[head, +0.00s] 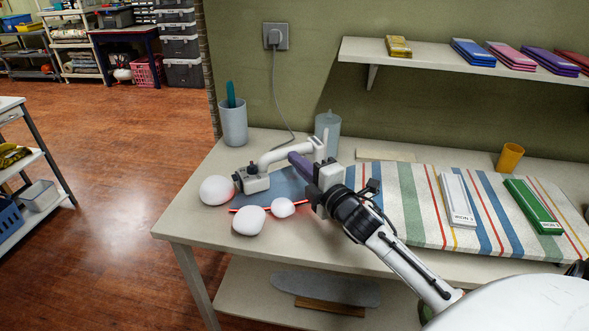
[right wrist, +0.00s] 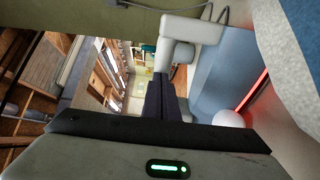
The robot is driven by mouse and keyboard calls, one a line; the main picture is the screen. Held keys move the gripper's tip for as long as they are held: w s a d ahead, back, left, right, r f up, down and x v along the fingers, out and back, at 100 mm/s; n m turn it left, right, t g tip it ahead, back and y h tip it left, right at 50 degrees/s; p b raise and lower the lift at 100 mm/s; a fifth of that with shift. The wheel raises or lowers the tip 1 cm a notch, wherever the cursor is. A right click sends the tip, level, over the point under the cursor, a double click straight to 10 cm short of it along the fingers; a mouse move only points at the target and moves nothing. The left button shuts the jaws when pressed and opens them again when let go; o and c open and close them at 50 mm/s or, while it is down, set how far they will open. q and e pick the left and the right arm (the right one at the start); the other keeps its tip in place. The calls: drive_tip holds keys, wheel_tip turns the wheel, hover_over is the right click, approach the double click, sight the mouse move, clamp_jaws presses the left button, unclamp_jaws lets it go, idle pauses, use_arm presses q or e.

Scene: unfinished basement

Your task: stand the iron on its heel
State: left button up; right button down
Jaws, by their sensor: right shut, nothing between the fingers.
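The iron (head: 290,150) shows as a white arched handle with a pale block and a dark knob at its left end. It is at the left of the table, over a blue-grey flat surface; whether that surface is a mat or part of the iron I cannot tell. In the right wrist view the handle (right wrist: 192,28) is at the top, beyond the fingers. My right gripper (head: 295,159) is shut and empty, its dark fingers close by the handle and hiding part of the iron; contact is unclear. My left gripper is not in view.
White rounded lumps (head: 249,220) lie at the table's left front beside a red line. Behind stand a grey cup (head: 233,122) and a blue-grey container (head: 328,130). A striped cloth (head: 407,205) covers the right, bearing a white slab (head: 457,199) and green slab (head: 533,205). A shelf hangs above.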

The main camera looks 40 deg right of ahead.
drive_tip(key=s+a, duration=0.4)
drive_tip(key=s, duration=0.8)
drive_tip(key=shift+s+a, duration=0.15)
drive_tip(key=shift+a, duration=0.1)
